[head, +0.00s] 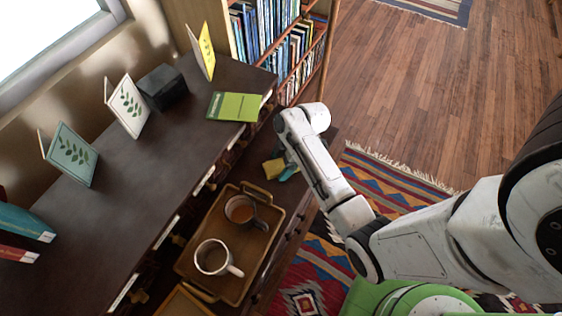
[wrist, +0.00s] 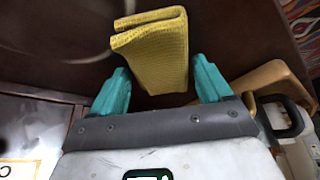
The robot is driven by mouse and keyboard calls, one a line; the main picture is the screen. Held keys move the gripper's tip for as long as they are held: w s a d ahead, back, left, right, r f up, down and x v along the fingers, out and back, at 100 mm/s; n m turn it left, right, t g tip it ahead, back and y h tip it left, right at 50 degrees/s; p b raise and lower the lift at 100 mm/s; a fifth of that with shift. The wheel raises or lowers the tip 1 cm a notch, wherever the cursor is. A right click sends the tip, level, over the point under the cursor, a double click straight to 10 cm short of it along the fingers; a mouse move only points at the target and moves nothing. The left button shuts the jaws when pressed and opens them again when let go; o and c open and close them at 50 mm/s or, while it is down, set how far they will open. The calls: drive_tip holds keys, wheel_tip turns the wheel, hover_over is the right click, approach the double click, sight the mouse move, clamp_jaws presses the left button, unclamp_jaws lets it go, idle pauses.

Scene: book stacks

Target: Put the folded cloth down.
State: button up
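The folded cloth (wrist: 158,52) is yellow with a coarse weave and a rounded fold along its top. In the head view the cloth (head: 273,168) is small and partly hidden by my arm, just left of my gripper (head: 284,170). It is over the dark lower cabinet top, beyond the tray. I cannot tell whether it touches the surface.
A wooden tray (head: 187,262) with two mugs (head: 214,258) stands nearer on the lower top. The tall dark shelf top (head: 130,180) at left bears cards, a black box (head: 163,87) and a green book (head: 234,107). A bookcase (head: 285,45) stands behind.

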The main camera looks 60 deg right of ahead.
drive_tip(key=shift+o, duration=1)
drive_tip(key=shift+r, duration=0.2)
drive_tip(key=v, duration=1.1)
drive_tip(key=s+a+m+g+h, duration=0.2)
drive_tip(key=s+a+m+h, duration=0.1)
drive_tip(key=s+a+m, duration=0.7)
drive_tip(key=s+a, duration=0.1)
drive_tip(key=a, duration=0.3)
drive_tip(key=shift+a, duration=0.2)
drive_tip(key=shift+o, duration=0.2)
